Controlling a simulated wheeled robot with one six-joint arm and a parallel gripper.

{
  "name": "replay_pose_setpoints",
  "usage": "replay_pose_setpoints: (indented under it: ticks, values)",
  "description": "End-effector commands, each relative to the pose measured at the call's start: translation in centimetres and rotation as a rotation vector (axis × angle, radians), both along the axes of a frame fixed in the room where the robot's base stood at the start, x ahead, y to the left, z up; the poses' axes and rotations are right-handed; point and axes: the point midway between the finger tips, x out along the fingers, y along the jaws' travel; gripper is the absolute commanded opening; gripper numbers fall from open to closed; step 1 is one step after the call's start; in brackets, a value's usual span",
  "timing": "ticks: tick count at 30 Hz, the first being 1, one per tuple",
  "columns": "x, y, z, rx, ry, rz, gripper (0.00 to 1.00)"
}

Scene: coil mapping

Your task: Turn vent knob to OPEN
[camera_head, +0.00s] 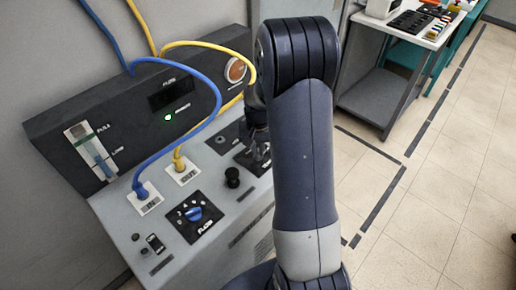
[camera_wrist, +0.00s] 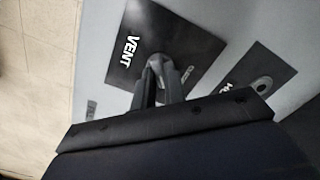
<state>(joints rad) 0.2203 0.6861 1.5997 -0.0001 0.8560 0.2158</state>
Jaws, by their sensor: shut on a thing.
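The vent knob (camera_wrist: 155,62) is a small grey knob on a dark square plate marked VENT (camera_wrist: 160,22). My gripper (camera_wrist: 161,70) is shut on the knob, one finger on each side, and the fingers hide most of it. A small label by the right finger is too blurred to read, so I cannot tell which setting the knob points to. In the head view, my gripper (camera_head: 258,150) reaches down to the dark vent plate (camera_head: 243,160) at the panel's right, and my arm hides part of the plate.
The sloped grey panel (camera_head: 232,225) also carries a blue flow knob (camera_head: 193,214), a black knob (camera_head: 232,176) and sockets with a blue cable (camera_head: 140,178) and a yellow cable (camera_head: 178,155). The cables arch close to my gripper. A side table (camera_head: 375,95) stands beyond clear floor.

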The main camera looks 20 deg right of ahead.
Motion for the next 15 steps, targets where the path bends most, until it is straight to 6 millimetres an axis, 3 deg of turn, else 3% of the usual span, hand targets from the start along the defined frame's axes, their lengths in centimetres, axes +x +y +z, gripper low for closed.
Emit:
replay_pose_setpoints:
  ticks: [8,15]
  values:
    - [0.02,0.00,-0.03,0.000,-0.001,-0.054,0.00]
    - [0.05,-0.01,-0.07,0.000,-0.002,-0.209,0.00]
